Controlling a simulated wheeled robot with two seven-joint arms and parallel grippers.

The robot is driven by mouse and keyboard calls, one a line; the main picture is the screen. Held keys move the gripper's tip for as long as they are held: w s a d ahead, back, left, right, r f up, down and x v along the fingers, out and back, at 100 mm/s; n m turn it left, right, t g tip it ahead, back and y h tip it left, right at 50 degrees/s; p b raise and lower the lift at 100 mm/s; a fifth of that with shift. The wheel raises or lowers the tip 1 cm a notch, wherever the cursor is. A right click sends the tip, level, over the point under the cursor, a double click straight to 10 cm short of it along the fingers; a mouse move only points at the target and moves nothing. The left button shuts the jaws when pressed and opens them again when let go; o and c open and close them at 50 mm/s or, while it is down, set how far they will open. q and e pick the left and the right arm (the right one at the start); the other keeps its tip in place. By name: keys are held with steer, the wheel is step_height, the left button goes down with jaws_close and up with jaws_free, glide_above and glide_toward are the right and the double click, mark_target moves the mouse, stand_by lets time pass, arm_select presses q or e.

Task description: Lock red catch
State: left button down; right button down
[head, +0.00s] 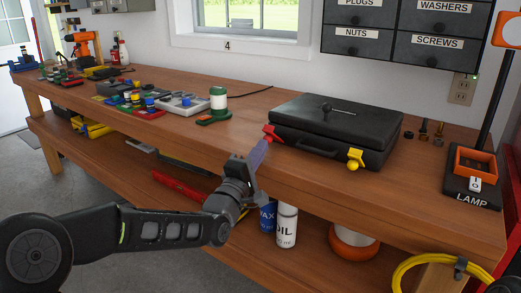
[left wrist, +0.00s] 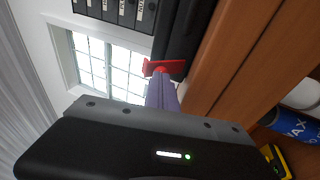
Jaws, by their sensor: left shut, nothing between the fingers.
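A black case (head: 338,125) lies closed on the wooden bench, with a handle on its front side. A red catch (head: 271,134) is at the left end of its front; it also shows in the left wrist view (left wrist: 165,66). A yellow catch (head: 355,159) is at the right end of the front. My left gripper (head: 264,142) is shut and empty, its purple-grey fingers at the red catch from the front and below. In the left wrist view the fingertips (left wrist: 161,78) overlap the catch's lower edge; I cannot tell whether they touch. My right gripper is not in view.
The wooden bench (head: 225,140) has a green and white object (head: 217,105) and several coloured parts left of the case. Small dark fittings (head: 424,130) and a lamp (head: 474,185) stand to the right. Bottles (head: 286,224) stand on the lower shelf (head: 320,265).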

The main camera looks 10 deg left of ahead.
mark_target(268, 138)
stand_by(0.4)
arm_select(q)
steer(key=shift+w+r+g+p, duration=0.1)
steer(key=shift+r+g+p, duration=0.25)
steer(key=shift+p, duration=0.4)
steer(key=shift+r, duration=0.1)
steer(key=shift+w+d+r+g+p, duration=0.1)
steer(key=shift+r+g+p, duration=0.35)
steer(key=shift+p, duration=0.5)
steer(key=w+r+g+p, duration=0.1)
steer(key=g+p, duration=0.1)
steer(key=p, duration=0.4)
steer(key=w+d+r+m+g+y+p, duration=0.1)
steer(key=r+g+p, duration=0.1)
steer(key=p, duration=0.4)
steer(key=w+r+g+p, duration=0.1)
steer(key=g+p, duration=0.1)
steer(key=p, duration=0.4)
steer(key=shift+d+r+y, duration=0.15)
steer(key=shift+r+y, duration=0.1)
steer(key=shift+y, duration=0.05)
steer(key=shift+f, duration=0.2)
steer(key=shift+r, duration=0.9)
